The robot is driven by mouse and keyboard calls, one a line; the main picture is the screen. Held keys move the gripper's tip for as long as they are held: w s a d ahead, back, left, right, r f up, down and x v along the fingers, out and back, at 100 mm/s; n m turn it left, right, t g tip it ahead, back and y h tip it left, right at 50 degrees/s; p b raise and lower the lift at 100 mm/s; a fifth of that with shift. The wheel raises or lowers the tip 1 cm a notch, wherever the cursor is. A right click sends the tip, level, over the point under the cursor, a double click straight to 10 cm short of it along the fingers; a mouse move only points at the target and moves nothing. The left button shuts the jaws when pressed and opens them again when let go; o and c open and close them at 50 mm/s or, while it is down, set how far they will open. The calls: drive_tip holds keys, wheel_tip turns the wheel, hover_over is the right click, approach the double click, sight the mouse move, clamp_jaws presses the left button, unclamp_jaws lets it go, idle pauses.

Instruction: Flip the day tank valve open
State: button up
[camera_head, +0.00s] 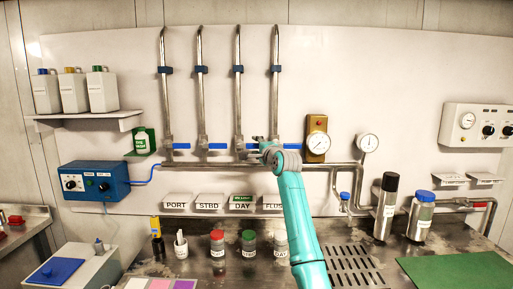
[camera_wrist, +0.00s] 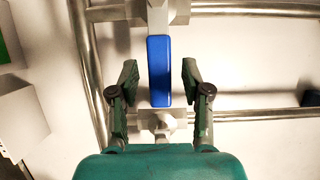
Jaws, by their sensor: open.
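Four valves with blue lever handles sit in a row on upright steel pipes in the head view, over tags reading PORT, STBD, DAY (camera_head: 242,205) and a partly hidden FLUSH. The day valve is the third; my gripper (camera_head: 262,152) is at it and covers most of its handle. In the wrist view, a blue handle (camera_wrist: 160,70), which appears to be the day valve's, lies lengthwise between the two fingers of my gripper (camera_wrist: 159,77). The fingers are open, with a gap on each side of the handle. It lies crosswise to its pipe (camera_wrist: 245,9).
The flush pipe (camera_wrist: 240,115) runs close by in the wrist view, and the manifold pipe (camera_wrist: 90,80) lies to the left. Gauges (camera_head: 317,143), bottles (camera_head: 387,208) and jars (camera_head: 249,243) stand around the counter in the head view.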

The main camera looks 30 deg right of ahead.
drive_tip(key=shift+w, duration=0.3)
clamp_jaws()
